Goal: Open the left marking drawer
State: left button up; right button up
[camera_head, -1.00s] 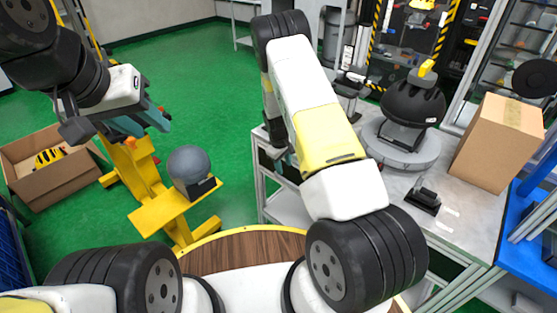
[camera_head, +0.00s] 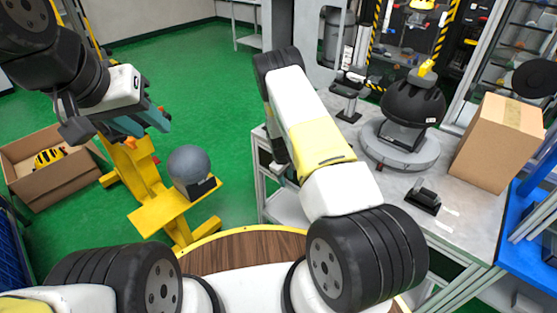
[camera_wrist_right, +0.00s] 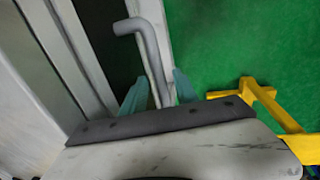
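A grey bent bar handle (camera_wrist_right: 148,42) stands out in front of a pale panel edge (camera_wrist_right: 155,12) in the right wrist view. My right gripper (camera_wrist_right: 159,80) is there, with one teal finger on each side of the bar and gaps visible. I cannot tell whether the fingers touch it. A dark gap (camera_wrist_right: 104,30) lies left of the panel edge; I cannot tell whether it is the drawer's inside. In the head view my right arm largely hides the right gripper and the drawer front. My left gripper (camera_head: 150,123) is open and empty, raised at the left.
The workbench (camera_head: 395,185) holds a black helmet on a round stand (camera_head: 408,108) and a cardboard box (camera_head: 497,143). An open carton (camera_head: 50,185) lies at the left. Green floor (camera_head: 225,95) is clear between.

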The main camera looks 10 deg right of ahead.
grip_shut()
dwell(1.2)
